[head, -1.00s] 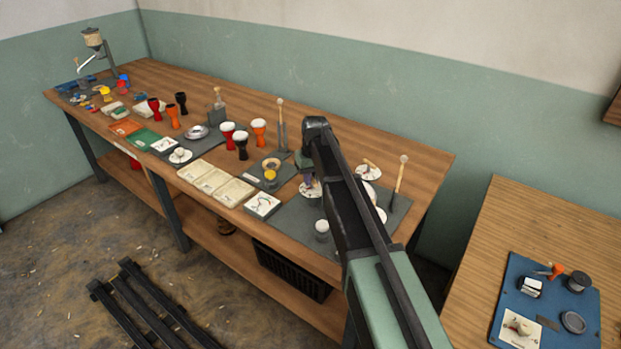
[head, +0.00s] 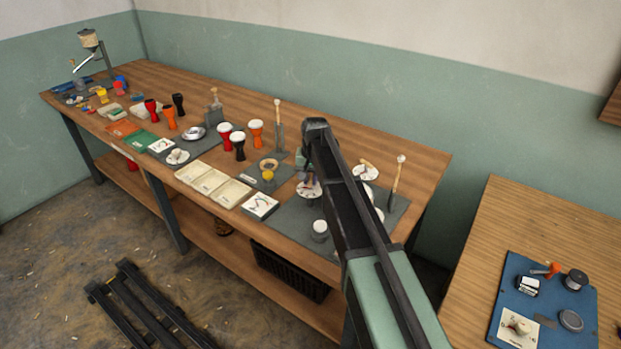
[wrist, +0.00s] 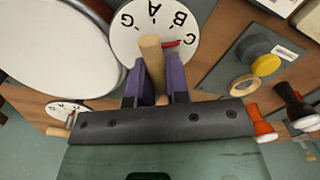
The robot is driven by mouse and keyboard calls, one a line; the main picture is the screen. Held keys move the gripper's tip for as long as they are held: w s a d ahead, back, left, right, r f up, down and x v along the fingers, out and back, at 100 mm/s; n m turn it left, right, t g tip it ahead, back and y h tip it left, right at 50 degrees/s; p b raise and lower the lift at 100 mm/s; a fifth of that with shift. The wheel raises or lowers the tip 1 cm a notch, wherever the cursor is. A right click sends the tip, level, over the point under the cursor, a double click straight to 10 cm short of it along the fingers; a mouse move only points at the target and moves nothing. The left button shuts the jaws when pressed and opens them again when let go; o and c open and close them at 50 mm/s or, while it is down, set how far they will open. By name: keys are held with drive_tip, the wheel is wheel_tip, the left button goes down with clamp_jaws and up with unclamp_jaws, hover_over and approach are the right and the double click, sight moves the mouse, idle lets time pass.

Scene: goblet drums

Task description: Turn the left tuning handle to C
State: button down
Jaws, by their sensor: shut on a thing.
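The left tuning dial (wrist: 139,50) is a white disc with the letters G, A, B and C in the wrist view. Its wooden handle (wrist: 151,55) stands between the purple fingers of my gripper (wrist: 158,80), which is shut on it. A red pointer (wrist: 172,43) by the handle points right, its tip close to the C; exact alignment is hard to tell. In the head view the same dial (head: 312,190) shows partly below my gripper (head: 307,178). Another white dial with a wooden handle (head: 366,171) lies farther right.
A large white drumhead (wrist: 55,45) is close beside the dial in the wrist view. A yellow knob and a wooden ring sit on a grey plate (wrist: 225,70). An upright wooden-handled stick (head: 397,178) stands right of my arm. Red, black and orange goblet drums (head: 240,145) stand left.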

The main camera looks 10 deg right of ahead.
drive_tip(key=c, duration=1.1)
unclamp_jaws()
drive_tip(key=shift+r, duration=0.1)
drive_tip(key=r+p, duration=1)
drive_tip(key=p, duration=0.1)
drive_tip(key=shift+s+d+r, duration=0.1)
drive_tip(key=shift+d+r, duration=0.25)
drive_tip(key=shift+r, duration=0.05)
drive_tip(key=shift+f, duration=0.1)
drive_tip(key=s+n, duration=0.1)
drive_tip(key=s, duration=0.9)
drive_tip(key=s+a+n, duration=0.1)
drive_tip(key=s, duration=0.9)
drive_tip(key=s+n, duration=0.1)
drive_tip(key=s, duration=0.9)
drive_tip(key=shift+a+n+h, duration=0.15)
drive_tip(key=shift+n+h, duration=0.15)
drive_tip(key=shift+h, duration=0.1)
